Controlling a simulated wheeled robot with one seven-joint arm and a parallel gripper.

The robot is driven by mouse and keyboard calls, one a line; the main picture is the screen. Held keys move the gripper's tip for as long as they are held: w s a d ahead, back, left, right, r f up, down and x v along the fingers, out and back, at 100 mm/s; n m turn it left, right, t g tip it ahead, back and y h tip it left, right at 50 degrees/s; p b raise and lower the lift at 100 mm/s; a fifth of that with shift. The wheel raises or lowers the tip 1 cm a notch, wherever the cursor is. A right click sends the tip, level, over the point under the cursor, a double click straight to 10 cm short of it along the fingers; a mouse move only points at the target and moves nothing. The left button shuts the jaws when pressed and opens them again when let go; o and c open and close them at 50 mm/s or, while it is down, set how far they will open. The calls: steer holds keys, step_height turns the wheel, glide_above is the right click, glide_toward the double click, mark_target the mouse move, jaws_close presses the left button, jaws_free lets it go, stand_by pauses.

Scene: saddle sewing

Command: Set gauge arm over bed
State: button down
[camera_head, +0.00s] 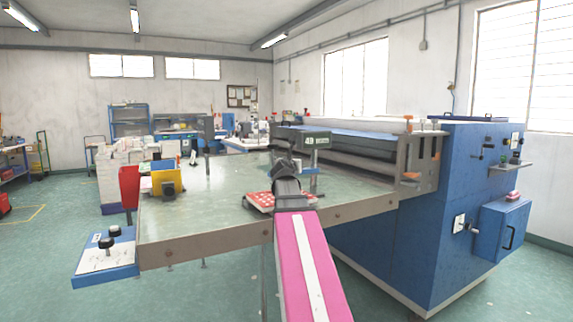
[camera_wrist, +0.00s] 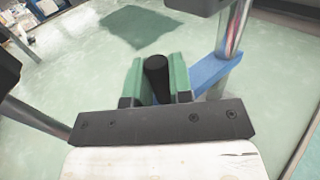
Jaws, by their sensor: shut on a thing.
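My gripper (camera_head: 284,168) is above the right part of the pale green bed (camera_head: 215,215). In the wrist view its green-padded fingers (camera_wrist: 157,84) are shut on a black upright grip (camera_wrist: 156,66). A blue bar (camera_wrist: 214,70) runs from beside the right finger to a shiny metal post (camera_wrist: 234,32); it appears to be the gauge arm, with the grip on it. The join is hidden by the finger. A dark green box marked 49 (camera_head: 303,139) stands just behind my gripper.
A red-and-white flat item (camera_head: 259,201) lies on the bed beside my arm. A yellow and blue block (camera_head: 166,180) and a red piece (camera_head: 129,187) stand at the left edge. The roller machine (camera_head: 360,150) and blue cabinet (camera_head: 470,190) close off the right. The bed's middle is clear.

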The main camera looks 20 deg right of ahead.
steer(key=shift+s+d, duration=0.2)
steer(key=shift+s, duration=0.15)
stand_by(0.3)
steer(key=c, duration=1)
jaws_free()
steer(key=shift+d, duration=0.1)
steer(key=shift+s, duration=0.1)
steer(key=v, duration=1)
steer(key=shift+s+a, duration=0.2)
steer(key=shift+a, duration=0.1)
